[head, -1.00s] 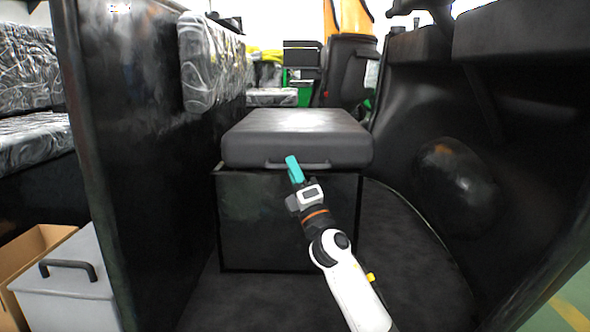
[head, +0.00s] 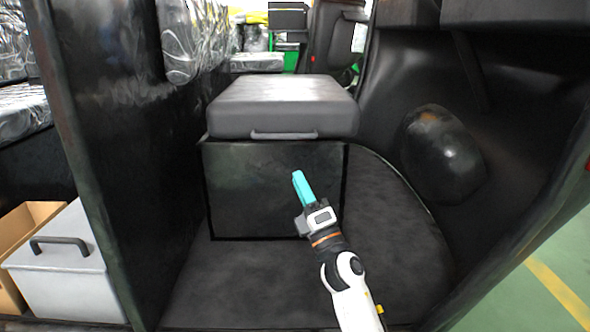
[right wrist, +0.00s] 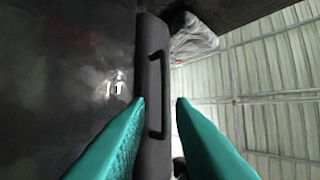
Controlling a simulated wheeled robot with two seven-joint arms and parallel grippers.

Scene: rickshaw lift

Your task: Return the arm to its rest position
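My right gripper (head: 298,174) is in front of the black box under the seat, below the seat handle (head: 284,135) and apart from it. In the right wrist view its two teal fingers (right wrist: 161,100) are spread with nothing between their tips. The handle (right wrist: 156,80) shows beyond them, on the edge of the seat. My white right arm (head: 350,290) reaches in from the bottom of the head view. The dark grey seat (head: 283,103) lies flat on the box. My left gripper is not in view.
A black partition (head: 130,150) stands at the left, and a black curved wall (head: 440,155) with a rounded bulge is at the right. A grey lidded box (head: 70,270) and an open cardboard box (head: 20,235) sit at lower left. Dark floor (head: 250,285) in front of the seat is clear.

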